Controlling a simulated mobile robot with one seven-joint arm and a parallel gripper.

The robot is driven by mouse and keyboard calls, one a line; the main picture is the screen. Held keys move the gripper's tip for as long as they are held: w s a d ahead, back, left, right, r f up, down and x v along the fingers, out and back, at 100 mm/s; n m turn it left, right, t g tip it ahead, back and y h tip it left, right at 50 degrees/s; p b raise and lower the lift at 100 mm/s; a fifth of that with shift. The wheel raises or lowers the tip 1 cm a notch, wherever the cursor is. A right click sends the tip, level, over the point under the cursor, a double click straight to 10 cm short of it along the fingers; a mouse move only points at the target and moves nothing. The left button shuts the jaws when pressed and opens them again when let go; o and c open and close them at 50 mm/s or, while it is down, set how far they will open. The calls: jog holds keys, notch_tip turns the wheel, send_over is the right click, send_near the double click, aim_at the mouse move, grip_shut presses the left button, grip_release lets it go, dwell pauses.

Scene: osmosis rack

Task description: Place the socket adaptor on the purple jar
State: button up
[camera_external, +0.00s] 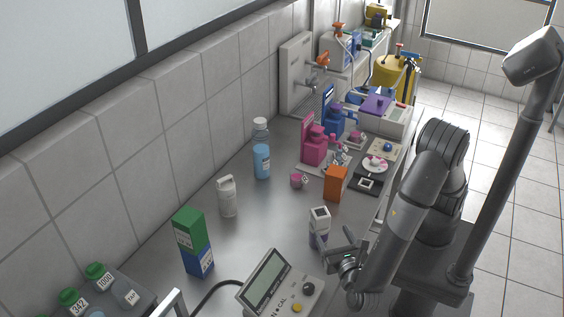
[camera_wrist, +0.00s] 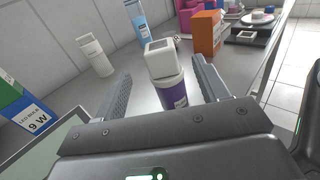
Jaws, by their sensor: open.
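The purple jar (camera_wrist: 172,94) stands upright on the bench just ahead of my gripper. A white, box-shaped piece with a dark square in its top, which looks like the socket adaptor (camera_wrist: 162,62), rests on top of the jar. The external view shows the white adaptor (camera_external: 319,217) above the jar's purple label (camera_external: 317,241). My gripper (camera_wrist: 162,72) is open, with one finger to each side of the jar and adaptor in the wrist view; neither finger appears to touch them. In the external view my gripper (camera_external: 345,252) is low, right of the jar.
An orange box (camera_external: 335,183) stands behind the jar, with a white container (camera_external: 227,196) and a blue bottle (camera_external: 262,160) to the left. A green and blue box (camera_external: 193,240) and a meter (camera_external: 279,287) are nearer. Bare bench lies left of the jar.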

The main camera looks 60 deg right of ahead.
jog(key=w+d+r+m+g+y, duration=0.2)
jog(key=d+m+g, duration=0.35)
jog(key=d, duration=0.45)
jog(key=w+d+r+m+g+y, duration=0.1)
jog(key=w+d+r+m+g, duration=0.2)
jog(key=d+m+g, duration=0.45)
jog(key=s+d+r+m+t+y, duration=0.3)
jog(key=d+m+y, duration=0.2)
jog(key=d+m, duration=0.2)
jog(key=s+d+r+m+t+y, duration=0.2)
jog(key=d+r+m+t+y, duration=0.1)
jog(key=d+m, duration=0.3)
jog(key=shift+s+d+r+m+y, duration=0.4)
jog(key=shift+d+r+y, duration=0.45)
jog(key=shift+d, duration=0.3)
